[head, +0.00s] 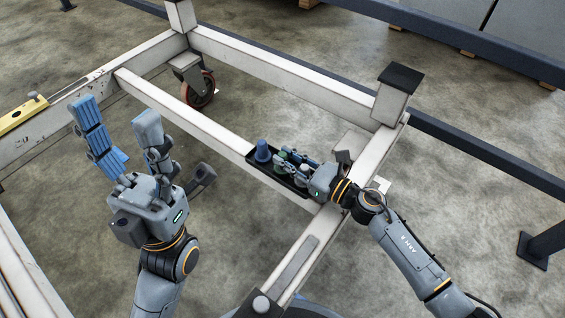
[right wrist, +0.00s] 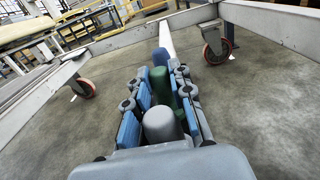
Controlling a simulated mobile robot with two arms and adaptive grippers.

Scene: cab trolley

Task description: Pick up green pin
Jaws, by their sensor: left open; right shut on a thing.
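The green pin (head: 281,157) stands in a small black tray (head: 293,186) on the trolley frame, partly hidden by my right gripper (head: 287,162). My right gripper is shut on the green pin, with a finger on each side. In the right wrist view, the green pin (right wrist: 178,88) shows between the blue finger pads of the right gripper (right wrist: 170,82). A grey rounded piece (right wrist: 160,123) sits nearer the palm; I cannot tell whether it is another pin. My left gripper (head: 118,113) is open and empty, left of the tray.
A blue pin (head: 262,151) stands at the tray's left end, close to the right fingertips; it also shows in the right wrist view (right wrist: 160,84). White trolley beams (head: 280,78) surround the tray. A corner post (head: 393,98) rises behind the right arm. A yellow level (head: 20,115) lies at far left.

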